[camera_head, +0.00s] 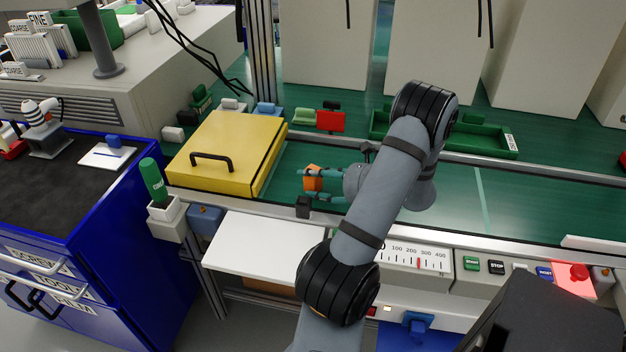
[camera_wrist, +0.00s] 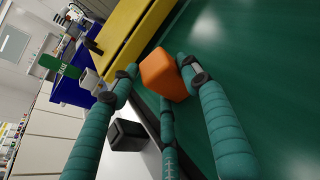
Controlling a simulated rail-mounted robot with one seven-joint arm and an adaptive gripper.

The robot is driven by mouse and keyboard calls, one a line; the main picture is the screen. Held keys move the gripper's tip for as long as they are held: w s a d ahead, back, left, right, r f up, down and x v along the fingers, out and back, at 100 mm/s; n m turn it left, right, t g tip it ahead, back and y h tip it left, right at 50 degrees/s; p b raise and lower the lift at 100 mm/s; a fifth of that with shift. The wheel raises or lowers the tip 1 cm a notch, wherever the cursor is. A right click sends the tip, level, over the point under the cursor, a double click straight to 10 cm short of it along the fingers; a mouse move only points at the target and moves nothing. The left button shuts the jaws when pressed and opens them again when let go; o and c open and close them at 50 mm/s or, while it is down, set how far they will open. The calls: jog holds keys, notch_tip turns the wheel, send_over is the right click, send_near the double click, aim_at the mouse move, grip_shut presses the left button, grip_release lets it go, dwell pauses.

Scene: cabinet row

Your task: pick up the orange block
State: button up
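The orange block (camera_head: 313,178) is on the green conveyor surface, just right of the yellow cover. It also shows in the wrist view (camera_wrist: 163,76), near the fingertips. My gripper (camera_head: 307,184) has teal fingers and reaches in from the right, low over the belt. In the wrist view my gripper (camera_wrist: 157,72) is open, with fingers spread on either side of the block and another finger below it. The right finger overlaps or touches the block's edge; a gap shows at the left finger. Firm contact cannot be told.
The yellow cover (camera_head: 227,150) with a black handle stands close left of the block. A small black box (camera_head: 303,207) sits on the front rail near my fingers. A red block (camera_head: 330,121) and a green tray (camera_head: 490,138) are behind. The belt to the right (camera_head: 530,195) is clear.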

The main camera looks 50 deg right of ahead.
jog(key=c, duration=0.8)
jog(key=shift+r, duration=0.1)
jog(key=shift+c, duration=0.2)
